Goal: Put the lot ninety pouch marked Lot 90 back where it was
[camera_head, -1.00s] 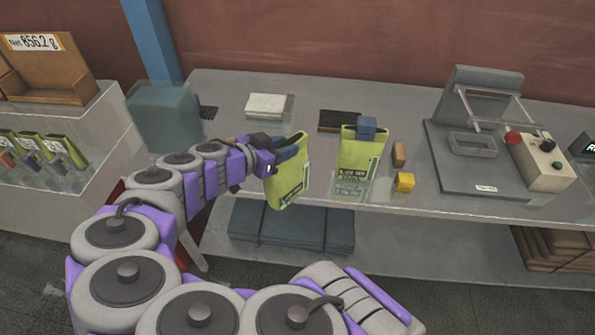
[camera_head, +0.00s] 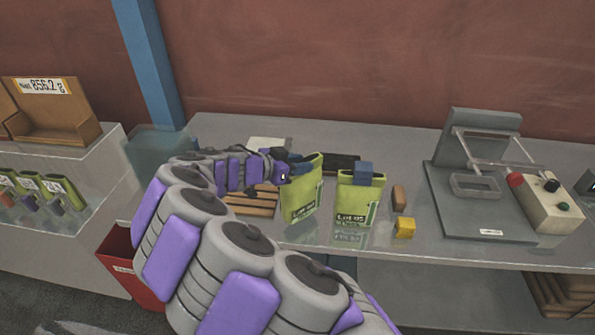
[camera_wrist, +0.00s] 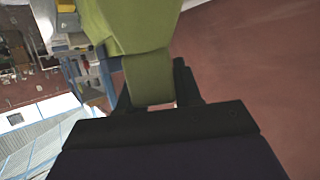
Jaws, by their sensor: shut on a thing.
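My gripper (camera_head: 292,168) is shut on the top of a green pouch (camera_head: 303,200), which hangs nearly upright, tilted a little, over the front of the bench. Its label is too small to read surely. I cannot tell whether its bottom touches the bench. In the wrist view the pouch (camera_wrist: 130,25) fills the top, its narrow end between my fingers (camera_wrist: 153,85). A second green pouch (camera_head: 352,195) with a blue piece (camera_head: 364,173) at its top stands just right of the held one. Its label seems to start with "Lot".
A slatted wooden rack (camera_head: 250,203) lies left of the held pouch. A yellow block (camera_head: 404,227) and a brown block (camera_head: 398,197) sit right of the second pouch. A grey sealing machine (camera_head: 470,190) stands farther right. A red bin (camera_head: 128,265) is on the floor.

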